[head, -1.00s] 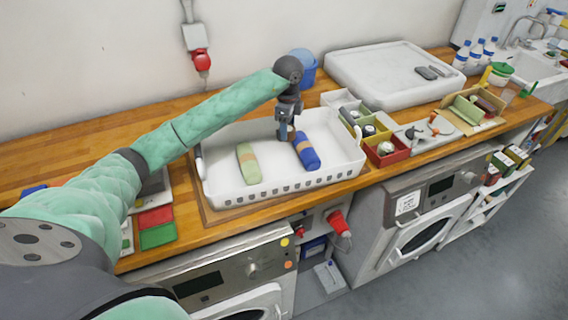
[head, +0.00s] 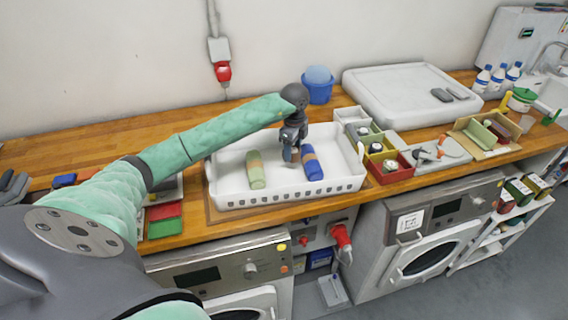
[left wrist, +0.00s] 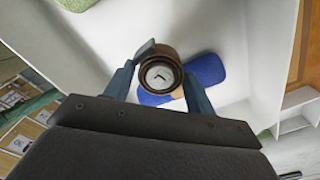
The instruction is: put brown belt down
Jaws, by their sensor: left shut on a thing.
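My left gripper (head: 290,157) reaches over the white basket (head: 232,203) on the wooden counter. In the left wrist view it (left wrist: 163,72) is shut on the brown belt (left wrist: 168,55), a small brown roll with a pale round face in its middle. In the head view the belt is mostly hidden by the gripper. A blue roll with a tan band (head: 313,170) lies in the basket just right of the gripper, and a green roll with a tan band (head: 257,179) lies to its left. Whether the belt touches the basket floor, I cannot tell. My right gripper is out of view.
Small bins, among them a red one (head: 389,174), stand right of the basket. A blue bucket (head: 317,91) stands behind it, with a large white tray (head: 410,92) to the right. Red and green pieces (head: 165,219) lie to the left. The basket floor is bare between the rolls.

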